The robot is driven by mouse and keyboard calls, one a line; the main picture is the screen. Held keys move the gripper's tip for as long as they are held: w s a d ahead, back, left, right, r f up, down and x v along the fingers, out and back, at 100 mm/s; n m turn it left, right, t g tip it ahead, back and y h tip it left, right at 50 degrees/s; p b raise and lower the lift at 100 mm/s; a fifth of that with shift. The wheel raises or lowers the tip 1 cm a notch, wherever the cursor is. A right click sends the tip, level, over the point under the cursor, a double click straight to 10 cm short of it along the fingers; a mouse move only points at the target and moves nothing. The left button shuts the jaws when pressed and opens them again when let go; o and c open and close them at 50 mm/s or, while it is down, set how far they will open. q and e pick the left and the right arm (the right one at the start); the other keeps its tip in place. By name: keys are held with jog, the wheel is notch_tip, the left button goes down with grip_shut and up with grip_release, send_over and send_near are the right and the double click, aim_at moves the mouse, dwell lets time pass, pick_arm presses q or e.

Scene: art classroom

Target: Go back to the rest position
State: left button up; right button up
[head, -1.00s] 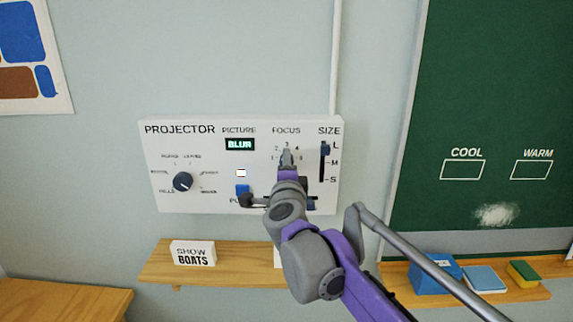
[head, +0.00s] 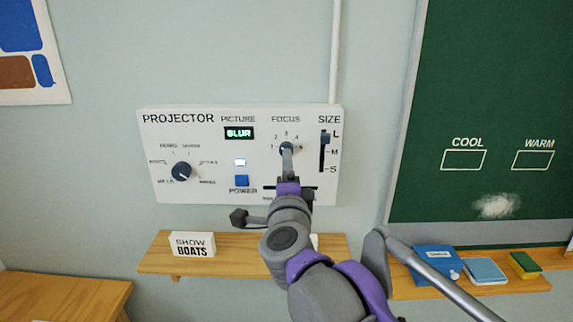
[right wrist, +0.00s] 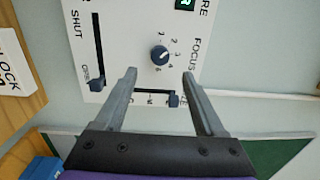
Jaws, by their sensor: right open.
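A white projector panel (head: 205,196) hangs on the wall, and its display (head: 239,133) reads BLUR. A small light (head: 240,162) glows above the blue power button (head: 241,181). The size slider (head: 325,138) sits near L. My right gripper (head: 287,162) is in front of the panel, just below the focus knob (head: 287,148), and hides part of it. In the right wrist view the gripper (right wrist: 159,75) is open and empty. The focus knob (right wrist: 160,55) shows beyond the fingertips, and the size slider (right wrist: 175,100) shows between the fingers. My left gripper is not in view.
A wooden shelf (head: 215,261) below the panel holds a SHOW BOATS sign (head: 192,244). A table (head: 60,298) stands at lower left.

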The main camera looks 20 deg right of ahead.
jog(key=shift+v, duration=1)
jog(key=s+a+f+n+g+y, duration=0.2)
jog(key=s+a+f+n+y, duration=0.15)
jog(key=f+n, duration=0.5)
jog(key=s+a+f+n+g+y, duration=0.2)
jog(key=s+f+n+y, duration=0.25)
jog(key=f+n, duration=0.35)
jog(key=s+d+f+n+g+h, duration=0.1)
jog(key=s+d+f+g, duration=0.3)
jog(key=s+f, duration=0.4)
jog(key=s+d+f+n+g+h, duration=0.2)
jog(key=s+f, duration=0.6)
jog(key=f, duration=0.6)
jog(key=shift+s+d+n+g+h, duration=0.25)
jog(key=shift+d+n+g, duration=0.4)
jog(key=shift+d+g, duration=0.55)
jog(key=shift+w+r, duration=0.1)
